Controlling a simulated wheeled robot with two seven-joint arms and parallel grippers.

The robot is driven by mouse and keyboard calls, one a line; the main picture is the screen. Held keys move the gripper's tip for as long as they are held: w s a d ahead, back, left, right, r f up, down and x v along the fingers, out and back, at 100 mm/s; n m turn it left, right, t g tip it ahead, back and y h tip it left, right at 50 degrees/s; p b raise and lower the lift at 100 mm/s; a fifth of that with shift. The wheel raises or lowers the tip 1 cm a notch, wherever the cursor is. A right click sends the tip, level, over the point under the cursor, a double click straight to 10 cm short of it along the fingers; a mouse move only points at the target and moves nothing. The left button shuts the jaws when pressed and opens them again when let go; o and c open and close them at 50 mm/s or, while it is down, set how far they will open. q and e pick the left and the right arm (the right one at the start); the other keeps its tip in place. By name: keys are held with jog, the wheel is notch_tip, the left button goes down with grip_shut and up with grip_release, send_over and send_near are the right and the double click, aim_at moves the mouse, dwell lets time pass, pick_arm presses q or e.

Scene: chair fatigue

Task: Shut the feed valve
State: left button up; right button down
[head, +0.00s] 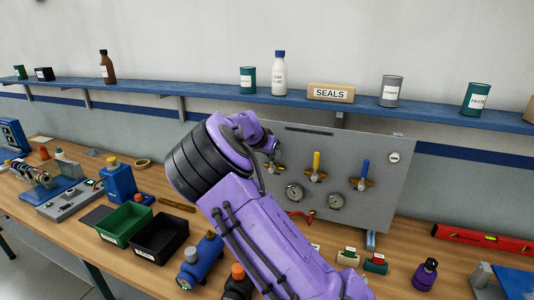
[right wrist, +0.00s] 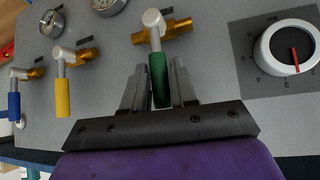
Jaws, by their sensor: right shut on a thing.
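A grey valve panel (head: 385,200) stands at the back of the bench. It carries brass valves with green, yellow and blue lever handles. In the right wrist view, my right gripper (right wrist: 157,86) is shut on the green handle (right wrist: 159,75), one finger on each side. The yellow handle (head: 316,160) and the blue handle (head: 365,168) stand upright and apart from the gripper; they also show in the right wrist view, yellow (right wrist: 62,98) and blue (right wrist: 14,106). The valve labels are too small to read. My purple right arm hides part of the panel in the head view. My left gripper is out of view.
A white dial with a red pointer (right wrist: 287,48) sits beside the green valve in the right wrist view. Two gauges (head: 294,192) (head: 337,201) sit under the levers. A green bin (head: 127,222) and a black bin (head: 160,237) stand left of my arm. A blue shelf (head: 220,93) runs above.

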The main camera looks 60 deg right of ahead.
jog(key=c, duration=1.1)
grip_release()
jog(key=shift+o, duration=0.6)
jog(key=shift+w+d+f, duration=0.1)
jog(key=b+v, duration=0.3)
jog(key=v, duration=0.7)
jog(key=shift+a, duration=0.2)
